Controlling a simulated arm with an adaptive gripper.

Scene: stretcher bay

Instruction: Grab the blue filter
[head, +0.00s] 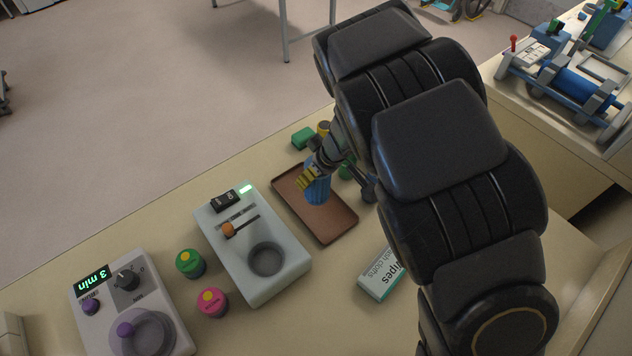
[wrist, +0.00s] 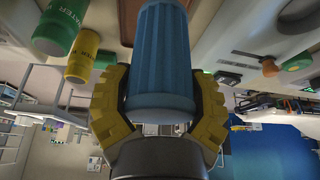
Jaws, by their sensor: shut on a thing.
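The blue filter (head: 318,190) is a ribbed blue cylinder. In the head view it stands over the brown tray (head: 341,226), and I cannot tell whether it touches the tray. My gripper (head: 310,177) has its yellow fingers around it from the upper left side. In the wrist view the blue filter (wrist: 160,60) fills the middle, with the yellow fingers of my gripper (wrist: 160,100) pressed on both its sides. My gripper is shut on it. Part of the filter is hidden behind the finger in the head view.
A wipes box (head: 378,274) lies at front right. My arm covers the right middle.

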